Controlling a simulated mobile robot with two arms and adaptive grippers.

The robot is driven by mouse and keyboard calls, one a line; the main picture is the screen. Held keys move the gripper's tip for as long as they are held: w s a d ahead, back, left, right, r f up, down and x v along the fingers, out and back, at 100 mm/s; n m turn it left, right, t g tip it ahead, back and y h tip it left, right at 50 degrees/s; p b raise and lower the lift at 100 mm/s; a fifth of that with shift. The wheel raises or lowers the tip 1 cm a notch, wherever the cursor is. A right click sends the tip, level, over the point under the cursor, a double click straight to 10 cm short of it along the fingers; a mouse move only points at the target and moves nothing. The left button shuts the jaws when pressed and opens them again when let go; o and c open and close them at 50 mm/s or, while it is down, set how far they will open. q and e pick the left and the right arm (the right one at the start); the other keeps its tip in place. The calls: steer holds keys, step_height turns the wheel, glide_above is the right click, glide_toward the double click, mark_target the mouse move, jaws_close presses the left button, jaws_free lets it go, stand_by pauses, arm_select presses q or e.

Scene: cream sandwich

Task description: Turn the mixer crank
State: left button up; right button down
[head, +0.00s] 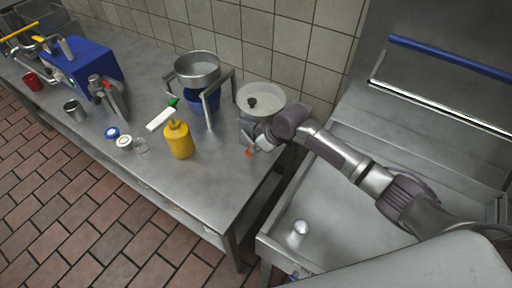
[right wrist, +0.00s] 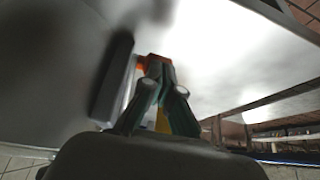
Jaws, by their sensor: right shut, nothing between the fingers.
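The round metal mixer bowl (head: 278,119) with pale contents and a dark knob (head: 252,102) stands at the right end of the steel counter. My right gripper (head: 254,148) is just in front of the bowl, low over the counter, with its fingers shut and nothing between them. In the right wrist view, the gripper fingers (right wrist: 163,90) point at a small orange part (right wrist: 152,63). A dark upright bar (right wrist: 112,78) is beside them, left of the fingertips; I cannot tell if it is the crank. A large grey curved surface fills the left. My left gripper is out of view.
A yellow bottle (head: 179,140) stands left of my right gripper. A metal pot on a stand (head: 198,70) is behind it. Small jars (head: 124,143) and a blue machine (head: 85,68) are farther left. A steel sink unit (head: 300,228) lies right of the counter's end.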

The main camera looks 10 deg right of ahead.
steer(key=shift+f+t+y+b, duration=0.4)
steer(key=shift+f+b, duration=0.2)
steer(key=shift+b, duration=0.25)
steer(key=f+t+y+b, duration=0.1)
steer(key=b, duration=0.1)
steer(key=f+t+y+b, duration=0.1)
steer(key=b, duration=0.1)
steer(key=shift+w+a, duration=0.2)
steer(key=shift+w+a+b, duration=0.2)
steer(key=shift+b, duration=0.55)
steer(key=shift+w+a+f+b, duration=0.2)
steer(key=shift+a+f+b, duration=0.05)
steer(key=shift+b, duration=0.05)
steer(key=shift+f, duration=0.1)
steer(key=shift+w, duration=0.1)
